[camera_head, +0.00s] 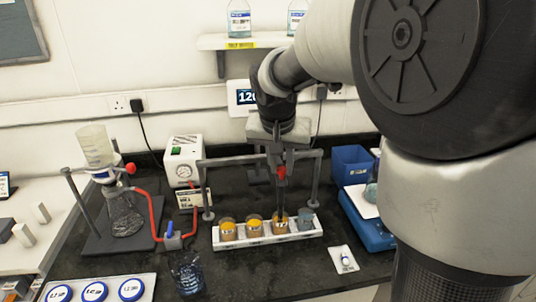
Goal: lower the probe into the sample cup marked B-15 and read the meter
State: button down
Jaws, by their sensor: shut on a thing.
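My gripper (281,158) points down over the bench and is shut on a dark probe (281,187) with a red part near its top. The probe hangs roughly upright, and its lower end meets the third cup from the left (280,223); I cannot tell how far inside it is. Several cups stand in a white rack (267,240): two yellow-topped ones on the left, this orange-brown one, and a grey-blue one (305,222) on the right. Their labels are too small to read, so I cannot tell which is B-15.
A grey frame (317,178) stands around the rack, close to my gripper. A flask stand (122,222) with red tubing and a white gauge box (184,161) are left. A blue box (352,165) and blue device (368,225) are right. A small white card (342,259) lies in front.

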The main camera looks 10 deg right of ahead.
notch_tip(320, 180, up, 6)
jog(key=p, duration=0.2)
jog(key=shift+f+p, duration=0.1)
jog(key=shift+p, duration=0.25)
jog(key=c, duration=1.6)
grip_release()
jog(key=shift+c, duration=0.2)
jog(key=shift+o, duration=0.5)
jog(key=v, duration=1.7)
jog(key=shift+s+p, duration=0.2)
jog(key=shift+p, duration=0.2)
